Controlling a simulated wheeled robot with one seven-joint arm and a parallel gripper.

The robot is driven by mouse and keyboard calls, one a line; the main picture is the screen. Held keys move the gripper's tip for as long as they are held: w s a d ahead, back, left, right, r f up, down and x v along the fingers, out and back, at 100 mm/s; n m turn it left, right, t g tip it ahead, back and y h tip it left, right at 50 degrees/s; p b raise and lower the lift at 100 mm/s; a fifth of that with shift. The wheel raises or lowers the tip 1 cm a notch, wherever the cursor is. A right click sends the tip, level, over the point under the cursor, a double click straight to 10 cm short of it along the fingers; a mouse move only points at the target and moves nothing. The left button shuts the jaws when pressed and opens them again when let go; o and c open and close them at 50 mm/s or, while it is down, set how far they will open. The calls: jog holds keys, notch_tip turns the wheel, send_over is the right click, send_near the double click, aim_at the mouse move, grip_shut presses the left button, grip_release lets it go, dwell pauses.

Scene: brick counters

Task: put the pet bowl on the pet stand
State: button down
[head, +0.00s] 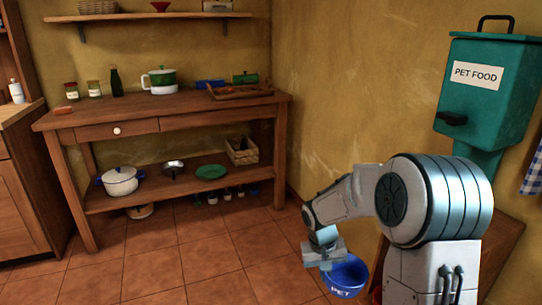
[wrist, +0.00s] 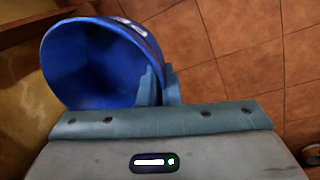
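The blue pet bowl (head: 345,274), with white "PET" lettering, hangs below my gripper (head: 328,262) in the lower right of the head view. In the wrist view the bowl (wrist: 85,65) is tilted, its hollow side toward the camera. My gripper's fingers (wrist: 162,86) are close together at the bowl's right rim, with the bowl wall pinched between them. A low wooden surface (head: 502,232) under the pet food dispenser may be the pet stand; my arm hides much of it. A wooden edge (wrist: 35,10) shows at the upper left of the wrist view.
The teal pet food dispenser (head: 485,95) hangs on the right wall. A wooden worktable (head: 190,110) with a lower shelf holds pots, jars and a crate (head: 242,151). A cabinet (head: 22,190) stands at left. The tiled floor (head: 200,255) between is clear.

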jog(key=shift+d+r+p, duration=0.15)
jog(key=shift+r+p, duration=0.6)
jog(key=shift+r, duration=0.15)
notch_tip(320, 180, up, 14)
jog(key=s+p, duration=0.2)
jog(key=p, duration=2.1)
jog(key=shift+r+p, duration=0.25)
jog(key=shift+p, duration=0.1)
jog(key=shift+s+f, duration=0.1)
